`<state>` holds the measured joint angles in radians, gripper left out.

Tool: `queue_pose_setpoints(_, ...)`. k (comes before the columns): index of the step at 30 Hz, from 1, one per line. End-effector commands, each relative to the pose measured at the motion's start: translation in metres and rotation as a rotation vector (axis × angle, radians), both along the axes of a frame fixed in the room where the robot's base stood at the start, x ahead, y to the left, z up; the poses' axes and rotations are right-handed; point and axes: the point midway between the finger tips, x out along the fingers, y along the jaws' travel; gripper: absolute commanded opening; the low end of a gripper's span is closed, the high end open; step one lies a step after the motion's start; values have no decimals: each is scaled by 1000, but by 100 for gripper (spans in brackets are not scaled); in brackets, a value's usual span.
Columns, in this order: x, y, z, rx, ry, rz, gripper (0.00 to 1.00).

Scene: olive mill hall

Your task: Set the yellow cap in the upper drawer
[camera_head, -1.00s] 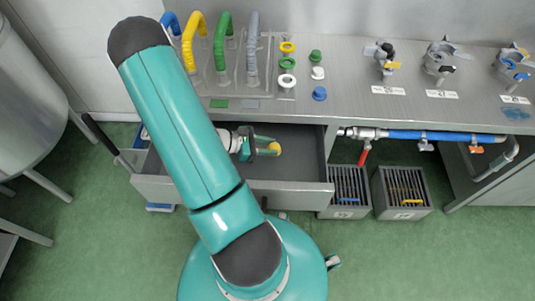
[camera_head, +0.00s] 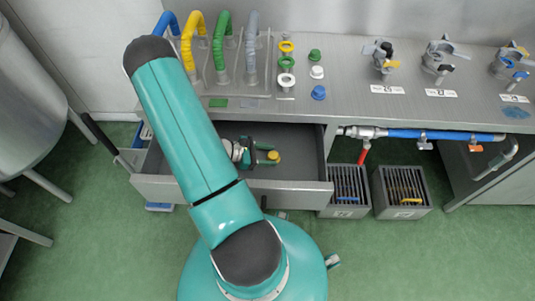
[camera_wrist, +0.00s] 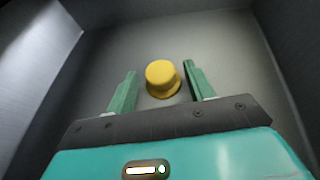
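The yellow cap (camera_head: 274,156) is inside the open upper drawer (camera_head: 310,187) under the bench top. In the wrist view the yellow cap (camera_wrist: 162,77) rests upright on the grey drawer floor. My gripper (camera_head: 267,153) is low inside the drawer, with its green fingers spread apart. In the wrist view my gripper (camera_wrist: 161,82) has one finger on each side of the cap, with gaps showing between fingers and cap. My arm hides the left part of the drawer.
Blue, green and white caps and a yellow ring (camera_head: 287,46) stand on the bench top (camera_head: 345,60) above the drawer. Coloured hoses (camera_head: 222,40) rise at the back left. Two slotted grey bins (camera_head: 401,190) stand on the floor to the right. Metal couplings (camera_head: 440,57) sit at the right.

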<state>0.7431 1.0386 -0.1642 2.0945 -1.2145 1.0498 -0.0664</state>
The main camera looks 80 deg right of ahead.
Motion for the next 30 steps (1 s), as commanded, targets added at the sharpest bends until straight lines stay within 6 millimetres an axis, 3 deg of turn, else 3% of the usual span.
queue_pose_setpoints(11,0,0,3,0,-1,0,56)
queue_pose_setpoints(30,95,42,46,0,-1,2,56)
